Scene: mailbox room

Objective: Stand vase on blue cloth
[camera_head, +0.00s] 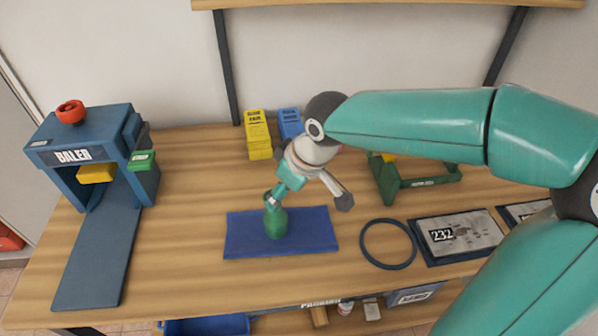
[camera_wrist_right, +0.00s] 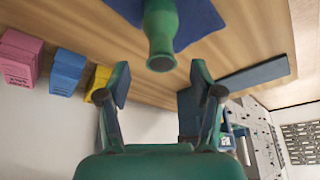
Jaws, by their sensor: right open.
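The green vase (camera_head: 276,223) stands upright on the blue cloth (camera_head: 245,239), near its middle. My right gripper (camera_head: 275,197) is at the vase's neck and mouth, and hides part of it in the head view. In the right wrist view the gripper (camera_wrist_right: 160,80) is open, its two fingers spread to either side. The vase (camera_wrist_right: 161,32) lies just beyond the fingertips, with gaps to both fingers. The cloth (camera_wrist_right: 200,20) shows behind it. My left gripper is not in view.
A blue baler (camera_head: 85,155) stands at the left. Yellow (camera_head: 258,135) and blue (camera_head: 290,125) boxes stand behind the cloth. A dark ring (camera_head: 388,244) and a scale marked 232 (camera_head: 460,237) lie to the right. A green stand (camera_head: 420,181) is at the back right. Bare wood lies left of the cloth.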

